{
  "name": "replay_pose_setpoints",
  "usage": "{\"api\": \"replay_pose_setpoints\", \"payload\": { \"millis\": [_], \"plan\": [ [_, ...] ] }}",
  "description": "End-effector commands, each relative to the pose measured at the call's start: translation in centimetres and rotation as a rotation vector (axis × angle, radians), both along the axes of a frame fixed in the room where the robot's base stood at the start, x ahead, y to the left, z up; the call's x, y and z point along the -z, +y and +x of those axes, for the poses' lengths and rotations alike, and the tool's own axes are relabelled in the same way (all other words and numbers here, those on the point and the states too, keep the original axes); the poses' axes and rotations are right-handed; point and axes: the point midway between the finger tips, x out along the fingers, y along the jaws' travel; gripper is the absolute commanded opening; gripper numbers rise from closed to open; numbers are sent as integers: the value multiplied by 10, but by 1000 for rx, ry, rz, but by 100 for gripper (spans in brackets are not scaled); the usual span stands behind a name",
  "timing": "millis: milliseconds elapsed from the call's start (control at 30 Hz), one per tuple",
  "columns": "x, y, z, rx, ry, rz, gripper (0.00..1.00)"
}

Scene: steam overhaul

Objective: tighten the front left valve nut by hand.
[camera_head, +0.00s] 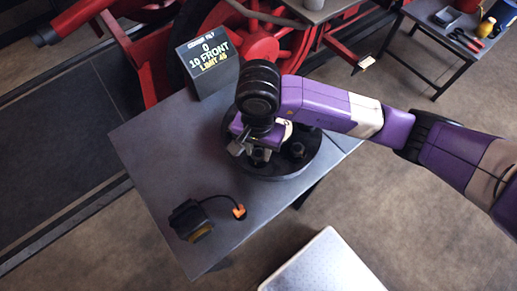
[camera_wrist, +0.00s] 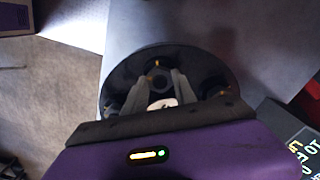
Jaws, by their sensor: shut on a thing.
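The round black valve cover (camera_head: 290,172) lies on the grey table, with dark nuts standing on it. In the head view my gripper (camera_head: 258,156) points down over its left part, and my wrist hides much of the cover. In the wrist view my two fingers (camera_wrist: 163,80) reach down over the cover (camera_wrist: 120,78) and are shut on a dark valve nut (camera_wrist: 158,84) between them. The head view puts this nut at the left side of the cover. Another nut (camera_head: 297,150) shows to the right of my gripper. The grip contact itself is partly hidden.
A black device (camera_head: 190,220) with an orange-ended cable lies at the front left. Red engine wheels (camera_head: 265,45) stand behind. The table's left side (camera_head: 155,150) is clear.

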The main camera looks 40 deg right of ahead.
Motion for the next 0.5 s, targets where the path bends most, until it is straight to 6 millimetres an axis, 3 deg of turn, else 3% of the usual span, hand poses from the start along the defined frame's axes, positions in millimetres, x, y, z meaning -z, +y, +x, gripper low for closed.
{"api": "replay_pose_setpoints", "payload": {
  "millis": [500],
  "plan": [
    [9, -2, 1, 137, -6, -8, 0]
  ]
}}
